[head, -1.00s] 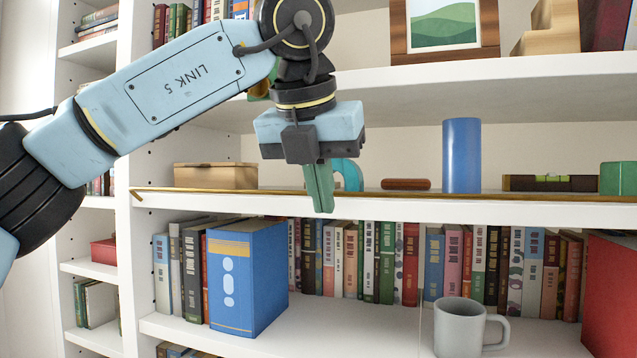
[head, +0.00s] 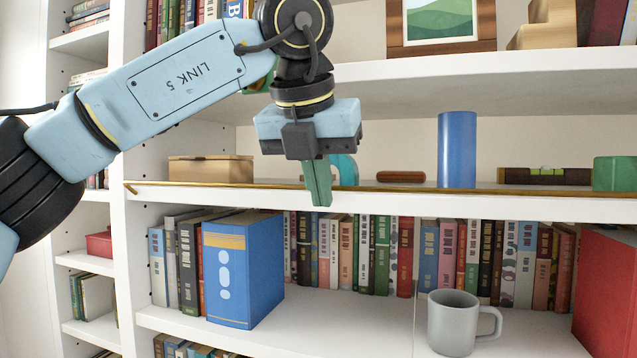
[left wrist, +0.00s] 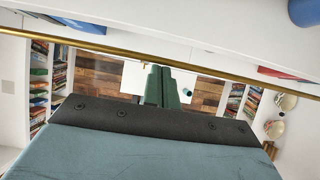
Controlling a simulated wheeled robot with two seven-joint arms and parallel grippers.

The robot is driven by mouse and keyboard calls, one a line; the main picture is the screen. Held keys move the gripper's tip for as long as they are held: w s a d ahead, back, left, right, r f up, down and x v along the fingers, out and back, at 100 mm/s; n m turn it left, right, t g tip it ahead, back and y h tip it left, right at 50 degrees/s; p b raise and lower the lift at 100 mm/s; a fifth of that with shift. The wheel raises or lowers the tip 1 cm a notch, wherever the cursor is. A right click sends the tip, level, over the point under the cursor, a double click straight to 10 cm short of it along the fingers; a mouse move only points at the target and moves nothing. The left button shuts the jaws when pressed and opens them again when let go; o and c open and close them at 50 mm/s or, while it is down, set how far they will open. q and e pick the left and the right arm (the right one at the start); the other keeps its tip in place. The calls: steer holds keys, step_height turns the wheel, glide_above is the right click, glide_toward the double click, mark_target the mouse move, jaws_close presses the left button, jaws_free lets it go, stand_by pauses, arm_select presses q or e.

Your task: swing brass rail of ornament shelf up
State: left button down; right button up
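The brass rail (head: 410,190) runs as a thin bar along the front edge of the ornament shelf (head: 450,205), low at shelf-board height. Its left end (head: 131,187) shows a short bent piece. My left gripper (head: 319,204) points down in front of the shelf edge, its green fingers together with nothing seen between them. The fingers overlap the rail in the head view and reach a little below it. In the left wrist view the rail (left wrist: 215,71) crosses just beyond the fingertips (left wrist: 160,67). Whether they touch is unclear. My right gripper is not in view.
On the ornament shelf stand a wooden box (head: 211,169), a teal ring-like ornament (head: 346,168), a brown bar (head: 400,177), a blue cylinder (head: 457,150), a level (head: 545,176) and a green block (head: 614,174).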

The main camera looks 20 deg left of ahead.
arm_select(q)
steer(key=shift+w+p, duration=0.35)
steer(key=shift+w, duration=0.05)
steer(key=s+b, duration=0.3)
steer(key=s, duration=0.1)
steer(key=shift+s, duration=0.4)
stand_by(0.3)
stand_by(0.4)
